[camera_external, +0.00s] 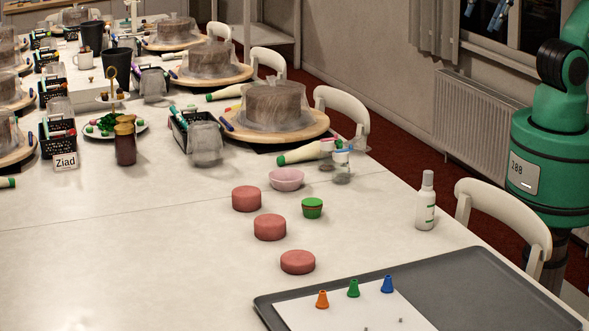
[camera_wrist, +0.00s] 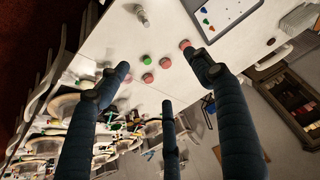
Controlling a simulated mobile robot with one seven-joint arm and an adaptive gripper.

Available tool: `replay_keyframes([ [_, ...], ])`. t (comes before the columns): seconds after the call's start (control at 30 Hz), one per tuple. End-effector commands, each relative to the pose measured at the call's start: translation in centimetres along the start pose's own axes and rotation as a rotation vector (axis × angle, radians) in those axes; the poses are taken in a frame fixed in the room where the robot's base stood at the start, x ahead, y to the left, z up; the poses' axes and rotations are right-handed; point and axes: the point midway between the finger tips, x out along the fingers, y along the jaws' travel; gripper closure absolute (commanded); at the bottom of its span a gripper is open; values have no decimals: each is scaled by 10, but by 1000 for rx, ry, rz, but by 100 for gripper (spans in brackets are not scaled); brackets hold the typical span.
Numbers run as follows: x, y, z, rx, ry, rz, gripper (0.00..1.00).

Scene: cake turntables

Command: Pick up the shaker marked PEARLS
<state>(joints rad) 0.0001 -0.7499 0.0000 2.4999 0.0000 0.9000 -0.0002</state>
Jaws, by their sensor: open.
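No marking reading PEARLS is legible in either view. Two small clear jars stand close together near the table's right edge in the external view: a nearer jar (camera_external: 342,167) and one partly hidden behind it, beside a green-tipped piping bag (camera_external: 305,152). I cannot pick them out in the wrist view, where a finger covers part of that area. A white capped bottle (camera_external: 425,203) stands upright farther right; it also shows in the wrist view (camera_wrist: 142,17). My gripper (camera_wrist: 156,72) is open and empty, its fingers spread above the table.
Three red discs (camera_external: 270,227), a green tub (camera_external: 312,208) and a pink bowl (camera_external: 287,179) stand nearby. A grey tray (camera_external: 470,281) with coloured cones lies in front. A wrapped cake (camera_external: 275,104) sits on a turntable behind. A white chair (camera_external: 505,222) borders the right edge.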

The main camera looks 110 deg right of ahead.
Motion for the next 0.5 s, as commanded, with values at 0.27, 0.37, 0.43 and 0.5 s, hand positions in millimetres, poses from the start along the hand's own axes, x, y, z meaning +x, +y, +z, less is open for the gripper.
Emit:
replay_keyframes([
  [0.27, 10, 8, -12, -1, -21, 11, 34],
  [0.37, 19, 16, -24, -2, -40, 21, 34],
  [0.43, 28, 23, -34, -3, -56, 29, 34],
  [0.5, 39, 32, -44, -5, -75, 37, 34],
])
